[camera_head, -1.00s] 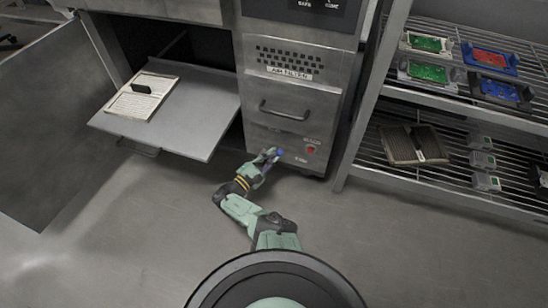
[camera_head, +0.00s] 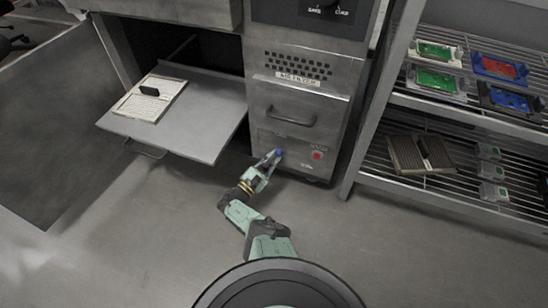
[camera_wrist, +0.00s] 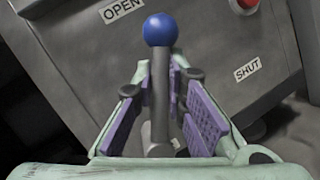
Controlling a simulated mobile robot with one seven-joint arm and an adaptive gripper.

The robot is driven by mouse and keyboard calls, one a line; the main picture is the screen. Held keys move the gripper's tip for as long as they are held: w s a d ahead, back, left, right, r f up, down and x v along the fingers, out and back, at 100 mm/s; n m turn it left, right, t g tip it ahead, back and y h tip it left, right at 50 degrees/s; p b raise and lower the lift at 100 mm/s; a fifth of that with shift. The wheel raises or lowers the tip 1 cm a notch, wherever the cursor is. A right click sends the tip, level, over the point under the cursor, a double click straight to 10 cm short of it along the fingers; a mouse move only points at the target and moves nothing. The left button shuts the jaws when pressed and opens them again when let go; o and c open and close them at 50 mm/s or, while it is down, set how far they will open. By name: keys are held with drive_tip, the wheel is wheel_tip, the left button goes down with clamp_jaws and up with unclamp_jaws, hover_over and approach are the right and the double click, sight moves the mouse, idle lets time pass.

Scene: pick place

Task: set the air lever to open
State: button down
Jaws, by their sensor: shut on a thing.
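The air lever, a grey rod with a blue ball knob (camera_wrist: 160,30), sticks out from the lower cabinet panel. Its knob also shows in the head view (camera_head: 279,153). My gripper (camera_wrist: 160,88) is shut around the rod below the knob, with a purple-padded finger on each side. An OPEN label (camera_wrist: 121,8) is just up and left of the knob. A SHUT label (camera_wrist: 247,69) is farther off to the right and lower. The knob appears nearer to OPEN. The lever's base is mostly hidden by my gripper.
A red button (camera_head: 317,156) sits right of the lever. A drawer handle (camera_head: 290,119) is above it. A wire shelf (camera_head: 440,185) stands at right. Floor in front is clear.

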drive_tip(key=shift+a, duration=0.1)
drive_tip(key=c, duration=1.6)
unclamp_jaws()
drive_tip(key=v, duration=1.2)
